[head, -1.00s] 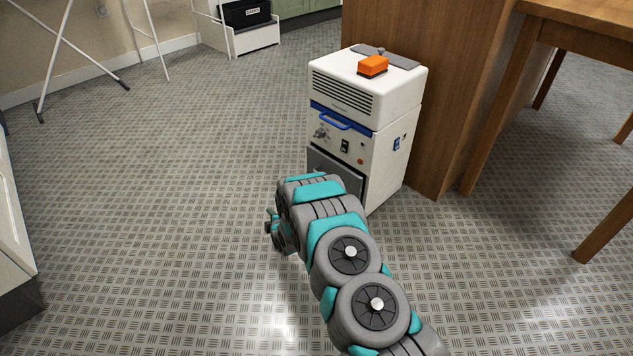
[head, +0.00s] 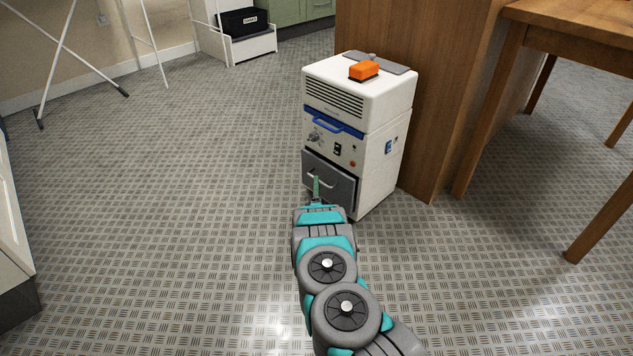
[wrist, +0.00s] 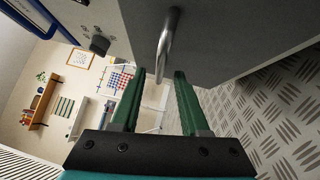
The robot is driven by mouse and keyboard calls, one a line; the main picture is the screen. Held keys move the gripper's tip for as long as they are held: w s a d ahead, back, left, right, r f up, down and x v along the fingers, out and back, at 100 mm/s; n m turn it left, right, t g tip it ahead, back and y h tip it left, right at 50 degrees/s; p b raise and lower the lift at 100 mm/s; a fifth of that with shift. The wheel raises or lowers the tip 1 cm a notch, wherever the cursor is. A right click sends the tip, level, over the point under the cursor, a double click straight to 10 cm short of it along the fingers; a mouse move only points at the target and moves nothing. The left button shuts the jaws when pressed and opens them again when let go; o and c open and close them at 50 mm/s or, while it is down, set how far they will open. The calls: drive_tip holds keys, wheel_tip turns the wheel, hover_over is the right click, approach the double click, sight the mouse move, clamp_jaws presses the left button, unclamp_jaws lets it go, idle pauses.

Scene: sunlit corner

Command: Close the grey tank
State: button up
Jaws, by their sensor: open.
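The grey tank (head: 333,186) is the dark grey front low in the white machine (head: 384,150), with a curved metal handle (head: 322,181). I cannot tell how far it stands out from the body. My gripper (head: 316,186) is in front of the tank at handle height. In the wrist view, my gripper (wrist: 160,74) has its two green fingers apart, and the metal handle (wrist: 166,42) reaches down between their tips without being clamped. The tank's grey face (wrist: 235,40) fills the upper right there. My gripper and arm hide part of the tank's lower left in the head view.
An orange object (head: 364,70) lies on top of the machine, above a blue handle (head: 335,122). A wooden panel (head: 440,110) stands right behind it, with a wooden table (head: 570,30) farther right. The floor to the left is open.

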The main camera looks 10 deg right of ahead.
drive_tip(key=shift+x, duration=1.75)
clamp_jaws()
